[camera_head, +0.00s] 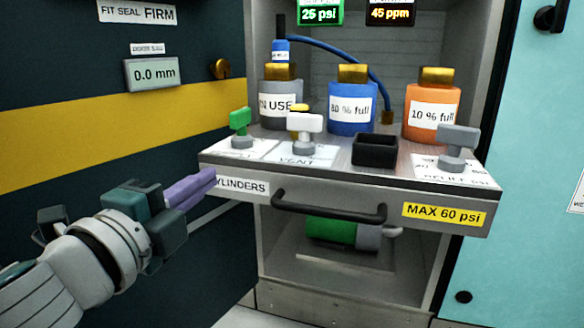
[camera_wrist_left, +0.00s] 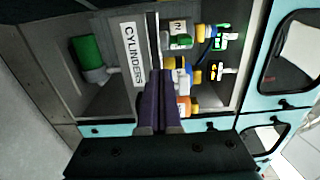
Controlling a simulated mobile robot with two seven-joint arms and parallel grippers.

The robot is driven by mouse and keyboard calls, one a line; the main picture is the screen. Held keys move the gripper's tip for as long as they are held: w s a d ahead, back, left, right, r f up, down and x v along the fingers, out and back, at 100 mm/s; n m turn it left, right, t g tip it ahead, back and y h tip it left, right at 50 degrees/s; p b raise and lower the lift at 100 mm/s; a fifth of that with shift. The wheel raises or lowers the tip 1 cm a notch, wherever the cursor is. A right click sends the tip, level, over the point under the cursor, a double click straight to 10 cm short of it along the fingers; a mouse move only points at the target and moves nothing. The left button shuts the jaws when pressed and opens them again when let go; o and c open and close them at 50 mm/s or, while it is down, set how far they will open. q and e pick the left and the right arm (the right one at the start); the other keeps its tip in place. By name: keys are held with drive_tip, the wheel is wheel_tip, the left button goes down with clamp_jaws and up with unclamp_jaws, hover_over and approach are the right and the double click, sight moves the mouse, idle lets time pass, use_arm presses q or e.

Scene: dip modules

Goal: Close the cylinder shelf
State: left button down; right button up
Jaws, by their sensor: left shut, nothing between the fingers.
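The cylinder shelf (camera_head: 392,192) is pulled out of its cabinet, with a grey front panel, a dark bar handle (camera_head: 328,210) and a "CYLINDERS" label (camera_head: 243,187) at its left end. It carries a grey bottle (camera_head: 278,122), a blue bottle (camera_head: 340,115) and an orange bottle (camera_head: 418,138). My left gripper (camera_head: 208,178) has purple fingers, shut and empty, at the left end of the shelf front beside the label. In the left wrist view the shut fingers (camera_wrist_left: 161,92) point at the shelf beside its label (camera_wrist_left: 133,54). I cannot tell if they touch it. My right gripper is not in view.
Green, white and grey valve knobs and a black open box (camera_head: 375,151) stand on the shelf. A blue hose (camera_head: 350,57) runs behind the bottles. A green cylinder (camera_head: 331,233) lies below. A dark panel with a yellow stripe (camera_head: 100,120) stands left; a teal door (camera_head: 535,150) stands right.

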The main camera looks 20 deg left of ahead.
sight(236, 160)
use_arm(q)
drive_tip(key=shift+w+d+b, duration=0.1)
drive_tip(key=shift+w+b, duration=0.6)
drive_tip(key=shift+w, duration=2.45)
drive_tip(key=shift+w, duration=0.1)
